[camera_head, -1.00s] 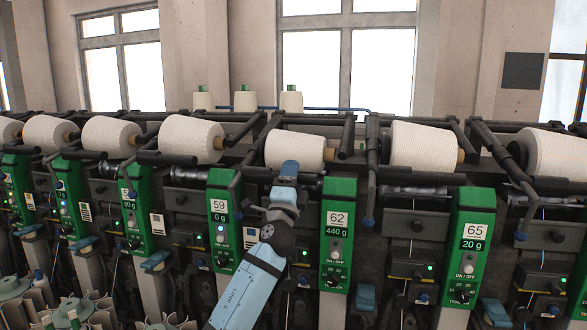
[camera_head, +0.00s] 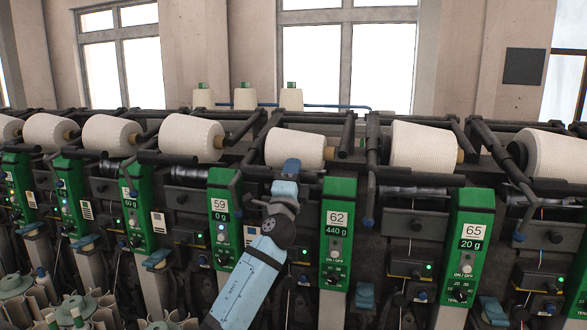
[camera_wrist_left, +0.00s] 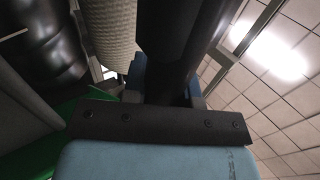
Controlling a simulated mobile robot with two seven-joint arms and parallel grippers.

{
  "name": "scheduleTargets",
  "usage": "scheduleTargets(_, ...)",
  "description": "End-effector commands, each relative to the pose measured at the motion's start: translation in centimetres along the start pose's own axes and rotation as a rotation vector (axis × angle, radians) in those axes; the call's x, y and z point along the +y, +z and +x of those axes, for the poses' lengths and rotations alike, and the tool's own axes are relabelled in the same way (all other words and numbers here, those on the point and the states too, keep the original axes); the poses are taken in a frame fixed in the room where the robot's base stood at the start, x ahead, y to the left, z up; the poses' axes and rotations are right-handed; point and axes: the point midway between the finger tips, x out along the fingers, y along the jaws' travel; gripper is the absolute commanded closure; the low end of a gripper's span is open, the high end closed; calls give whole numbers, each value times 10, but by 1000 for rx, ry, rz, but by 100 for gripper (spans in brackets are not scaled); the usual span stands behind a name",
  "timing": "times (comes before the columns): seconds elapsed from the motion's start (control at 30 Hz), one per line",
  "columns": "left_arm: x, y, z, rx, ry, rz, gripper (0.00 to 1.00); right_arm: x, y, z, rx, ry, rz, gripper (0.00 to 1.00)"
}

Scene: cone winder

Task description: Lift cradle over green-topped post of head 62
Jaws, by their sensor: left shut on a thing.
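The green-topped post of head 62 (camera_head: 338,231) stands right of my left arm, its display reading 440 g. The white yarn cone of head 62 (camera_head: 292,148) lies above and left of it, held in the dark cradle. My left gripper (camera_head: 286,168) is just below the cone's front. In the left wrist view it is shut on a dark bar, the cradle's handle (camera_wrist_left: 183,35), which rises between the fingers; the cone (camera_wrist_left: 118,30) shows left of the bar. The fingertips are largely hidden behind the gripper body. My right gripper is out of view.
The post of head 59 (camera_head: 222,220) stands close left of my arm, and the post of head 65 (camera_head: 469,245) farther right. Neighbouring cones (camera_head: 190,138) and (camera_head: 425,147) flank head 62. Dark cradle arms and rails lie close around the gripper.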

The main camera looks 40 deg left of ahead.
Motion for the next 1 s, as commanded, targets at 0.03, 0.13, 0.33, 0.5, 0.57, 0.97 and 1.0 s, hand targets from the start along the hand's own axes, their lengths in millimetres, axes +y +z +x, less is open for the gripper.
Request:
scheduleTargets(0.03, -13, 0, 8, 0, 8, -2, 100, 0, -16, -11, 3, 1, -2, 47)
scheduleTargets(0.13, -21, 0, 12, 0, 30, 0, 100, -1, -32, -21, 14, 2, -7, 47)
scheduleTargets(0.33, -39, 1, 20, -1, 70, -1, 100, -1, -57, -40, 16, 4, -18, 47)
scheduleTargets(0.5, -66, 1, 35, -2, 78, -2, 100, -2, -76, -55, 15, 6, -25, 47)
scheduleTargets(0.57, -75, 1, 41, -2, 78, -1, 100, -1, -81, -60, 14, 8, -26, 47)
scheduleTargets(0.97, -88, 1, 51, -1, 80, 0, 100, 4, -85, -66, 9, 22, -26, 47)
scheduleTargets(1.0, -87, 1, 51, -1, 81, 0, 100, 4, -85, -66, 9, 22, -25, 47)
